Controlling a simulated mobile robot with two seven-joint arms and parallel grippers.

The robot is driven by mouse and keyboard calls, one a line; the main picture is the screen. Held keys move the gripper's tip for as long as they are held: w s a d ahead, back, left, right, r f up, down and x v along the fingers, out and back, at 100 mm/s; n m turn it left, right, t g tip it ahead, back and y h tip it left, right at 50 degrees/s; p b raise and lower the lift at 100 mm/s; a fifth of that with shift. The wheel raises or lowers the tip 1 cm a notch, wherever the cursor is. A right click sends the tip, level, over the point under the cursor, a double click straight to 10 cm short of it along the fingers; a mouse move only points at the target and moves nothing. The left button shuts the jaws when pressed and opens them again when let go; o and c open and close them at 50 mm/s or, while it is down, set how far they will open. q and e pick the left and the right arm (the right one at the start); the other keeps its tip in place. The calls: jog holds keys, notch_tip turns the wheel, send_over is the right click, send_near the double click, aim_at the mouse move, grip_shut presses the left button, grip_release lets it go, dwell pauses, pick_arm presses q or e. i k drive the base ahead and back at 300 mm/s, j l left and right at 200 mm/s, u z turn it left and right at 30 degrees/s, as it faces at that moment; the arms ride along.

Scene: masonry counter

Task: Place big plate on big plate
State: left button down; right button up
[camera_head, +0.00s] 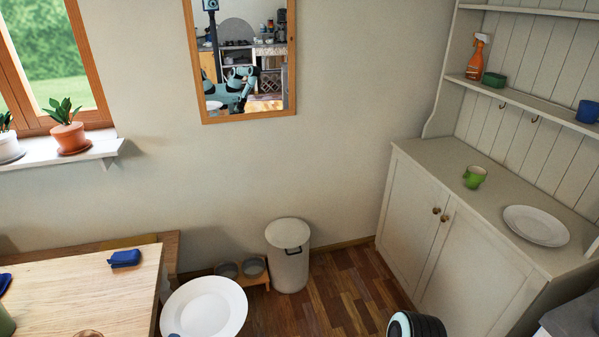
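One big white plate (536,225) lies flat on the counter of the pale cabinet at the right. A second big white plate (205,305) is at the bottom, just right of the wooden table, with no support visible under it. A small bluish-grey piece of my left gripper (174,335) shows at this plate's lower left rim. The plate appears to be held there, but the fingers are mostly cut off by the picture edge. My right gripper is out of view; only a dark, teal-ringed part of my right arm shows at the bottom.
A green cup (474,177) stands on the cabinet counter (430,160), behind and left of the plate there. A bin (288,262) and pet bowls stand by the wall. Wood floor lies between table and cabinet.

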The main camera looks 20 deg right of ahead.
aim_at(528, 231)
jog(key=i+l+z, duration=0.1)
jog(key=z, duration=0.25)
jog(key=i+l+z, duration=0.1)
jog(key=l+z, duration=0.25)
jog(key=i+l+z, duration=0.15)
jog(key=z, duration=0.2)
jog(key=i+z, duration=0.2)
jog(key=z, duration=0.2)
jog(key=i+j+z, duration=0.15)
jog(key=z, duration=0.2)
jog(key=i+j+z, duration=0.15)
jog(key=z, duration=0.25)
jog(key=i+j+z, duration=0.1)
jog(key=j+z, duration=0.75)
jog(key=i+l, duration=0.05)
jog(key=l, duration=0.05)
